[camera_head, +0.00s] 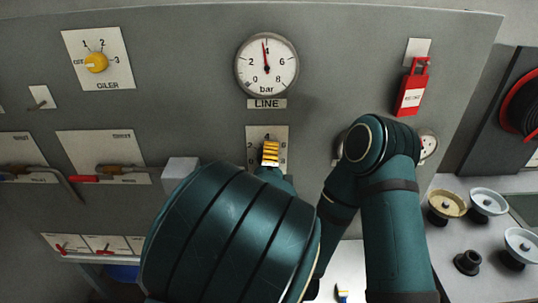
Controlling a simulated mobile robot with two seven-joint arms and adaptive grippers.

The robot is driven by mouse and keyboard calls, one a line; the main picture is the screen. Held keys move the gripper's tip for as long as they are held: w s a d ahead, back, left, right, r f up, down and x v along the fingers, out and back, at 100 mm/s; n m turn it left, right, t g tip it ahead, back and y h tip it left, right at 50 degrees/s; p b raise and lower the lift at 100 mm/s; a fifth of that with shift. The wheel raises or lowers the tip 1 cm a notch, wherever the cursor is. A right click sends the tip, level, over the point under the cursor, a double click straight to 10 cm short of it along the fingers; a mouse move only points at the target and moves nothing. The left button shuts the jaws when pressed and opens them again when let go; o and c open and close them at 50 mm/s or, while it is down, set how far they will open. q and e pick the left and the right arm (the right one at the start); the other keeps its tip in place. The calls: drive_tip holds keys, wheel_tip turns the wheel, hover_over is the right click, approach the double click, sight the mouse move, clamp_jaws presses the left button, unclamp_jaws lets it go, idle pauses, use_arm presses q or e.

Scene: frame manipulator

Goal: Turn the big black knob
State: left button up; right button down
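No big black knob shows clearly on the panel. A pale plate with number marks (281,133) sits below the LINE gauge, and its middle and lower part are covered by my arm and gripper. My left gripper (270,153) shows only as a yellow, dark-striped tip in front of this plate. Whether it touches or grips anything there is hidden. My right gripper appears as a small blue and yellow tip (342,295) at the bottom edge, mostly cut off, below my folded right arm.
The bar gauge (267,65) is above the plate. A yellow OILER knob (96,62) is upper left, a red padlock tag (412,92) upper right. Loose handwheels (488,202) and a small black piece (467,262) lie on the right shelf. Red-handled levers (84,179) are left.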

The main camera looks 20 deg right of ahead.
use_arm(q)
drive_tip(key=shift+f+m+p, duration=0.15)
drive_tip(key=shift+m+p, duration=0.15)
drive_tip(key=shift+m, duration=0.8)
drive_tip(key=o, duration=1.2)
drive_tip(key=shift+o, duration=0.2)
drive_tip(key=v, duration=1.2)
